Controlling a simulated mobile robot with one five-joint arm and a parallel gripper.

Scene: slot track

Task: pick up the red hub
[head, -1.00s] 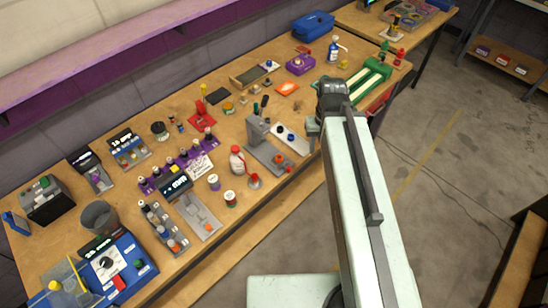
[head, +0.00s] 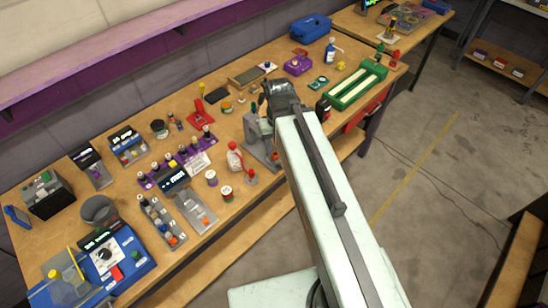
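I cannot tell for certain which thing is the red hub. A small orange-red piece (head: 275,156) lies on a grey slotted plate (head: 259,151) beside the grey upright fixture (head: 252,128), close to my arm. Another small red piece (head: 251,178) stands near the white bottle with a red cap (head: 235,158). My gripper (head: 262,104) is at the far end of my pale green arm, over the middle of the bench near the fixture. It is small and mostly hidden by the wrist, so its opening is unclear. I see nothing held in it.
A second grey slotted plate (head: 197,211), a purple rack (head: 178,165) and a blue control box (head: 115,262) crowd the bench's left half. A red base with a yellow post (head: 200,115) stands farther back. A green tray (head: 357,88) is right of my wrist. Open floor lies right.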

